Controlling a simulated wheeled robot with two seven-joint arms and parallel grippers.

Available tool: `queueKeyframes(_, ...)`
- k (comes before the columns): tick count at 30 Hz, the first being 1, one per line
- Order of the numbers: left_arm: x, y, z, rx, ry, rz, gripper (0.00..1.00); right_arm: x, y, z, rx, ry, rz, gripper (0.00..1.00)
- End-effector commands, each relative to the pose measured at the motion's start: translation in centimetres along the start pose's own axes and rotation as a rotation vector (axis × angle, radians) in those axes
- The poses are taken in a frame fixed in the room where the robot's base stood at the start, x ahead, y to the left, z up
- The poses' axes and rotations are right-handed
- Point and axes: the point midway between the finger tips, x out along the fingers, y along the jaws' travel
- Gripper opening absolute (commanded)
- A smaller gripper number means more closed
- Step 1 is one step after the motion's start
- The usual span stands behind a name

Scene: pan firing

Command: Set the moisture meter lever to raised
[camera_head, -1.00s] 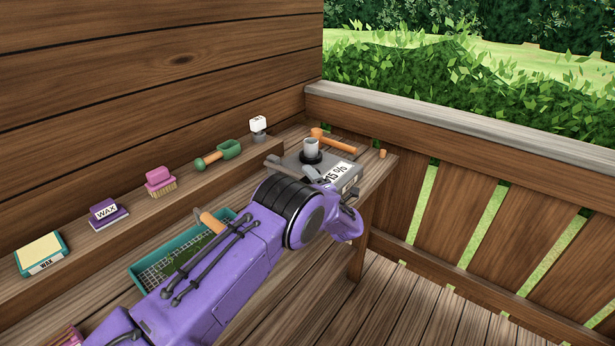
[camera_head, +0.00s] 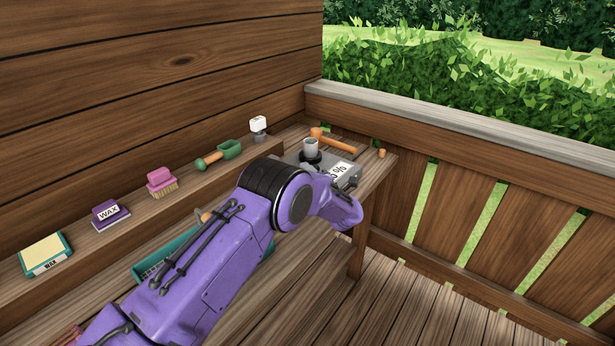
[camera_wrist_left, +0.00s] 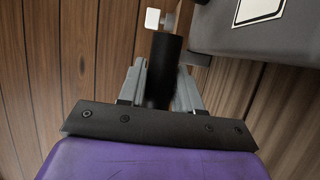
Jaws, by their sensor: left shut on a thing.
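The moisture meter (camera_head: 322,158) is a grey box with a white label marked with a % sign. It stands at the far end of the bench, with a grey cup on a black base on top. Its corner and label show at the top right of the left wrist view (camera_wrist_left: 270,38). My left gripper (camera_wrist_left: 162,88) is shut on a black cylindrical grip (camera_wrist_left: 164,58), the lever's handle, beside the meter. My right gripper is out of view.
A wooden mallet (camera_head: 335,142) lies behind the meter. A teal tray (camera_head: 150,268) is partly under my arm. The railing (camera_head: 460,140) bounds the right side.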

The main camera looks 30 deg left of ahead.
Motion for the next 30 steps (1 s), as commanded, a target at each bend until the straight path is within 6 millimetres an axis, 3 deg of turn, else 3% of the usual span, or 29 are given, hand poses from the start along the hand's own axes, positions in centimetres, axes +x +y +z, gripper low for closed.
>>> queueKeyframes(1,0.3,1.4,-0.1,-0.017,0.003,-0.028,0.00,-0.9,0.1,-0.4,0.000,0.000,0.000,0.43)
queueKeyframes(9,1.6,5.2,-0.7,-0.111,0.003,-0.248,0.00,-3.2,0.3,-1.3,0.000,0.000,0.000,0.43)
queueKeyframes(18,3.8,8.6,-1.6,-0.212,0.001,-0.488,0.00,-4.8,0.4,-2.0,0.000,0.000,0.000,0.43)
queueKeyframes(30,6.5,10.9,-2.8,-0.208,0.003,-0.488,0.00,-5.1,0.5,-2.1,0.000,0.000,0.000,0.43)
